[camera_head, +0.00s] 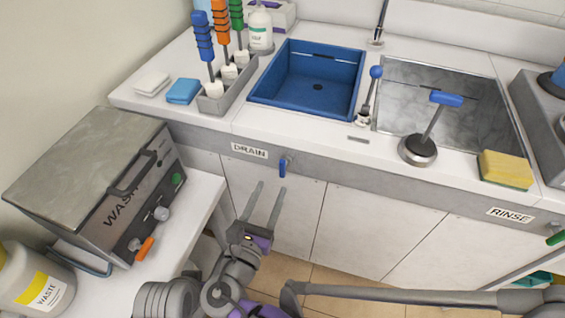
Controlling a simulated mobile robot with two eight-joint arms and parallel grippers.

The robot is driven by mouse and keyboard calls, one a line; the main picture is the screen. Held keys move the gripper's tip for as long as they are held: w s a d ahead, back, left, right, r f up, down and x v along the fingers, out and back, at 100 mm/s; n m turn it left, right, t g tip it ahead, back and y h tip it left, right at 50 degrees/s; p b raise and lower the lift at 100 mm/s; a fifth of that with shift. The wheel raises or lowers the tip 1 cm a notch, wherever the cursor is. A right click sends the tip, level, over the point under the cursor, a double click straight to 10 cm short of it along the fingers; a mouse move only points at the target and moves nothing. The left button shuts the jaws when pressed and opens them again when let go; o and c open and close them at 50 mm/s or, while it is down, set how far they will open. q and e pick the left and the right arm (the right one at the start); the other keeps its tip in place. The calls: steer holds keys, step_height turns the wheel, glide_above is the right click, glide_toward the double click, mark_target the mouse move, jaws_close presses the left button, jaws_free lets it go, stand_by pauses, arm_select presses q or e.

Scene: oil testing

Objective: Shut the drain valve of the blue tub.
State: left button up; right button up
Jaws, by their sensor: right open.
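The blue tub (300,98) is set in the white counter at the back centre, with a dark drain hole in its floor. Below it, on the grey front strip to the right of the DRAIN label (249,150), is a small blue valve handle (282,168) that hangs roughly upright. My right gripper (271,187) is open and empty. Its fingers point up toward the counter front, with the tips just below the blue handle; I cannot tell how far apart in depth they are. My left gripper is not in view.
A steel basin (455,95), a blue-topped lever (440,115) and a yellow sponge (505,169) are on the right. A green handle (556,238) is near the RINSE label. White cabinet doors (365,230) front the counter.

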mark_target(282, 167)
steer(key=b+x, duration=0.1)
steer(key=x, duration=0.8)
steer(key=shift+w+d+f, duration=0.1)
steer(key=shift+c, duration=0.3)
jaws_close()
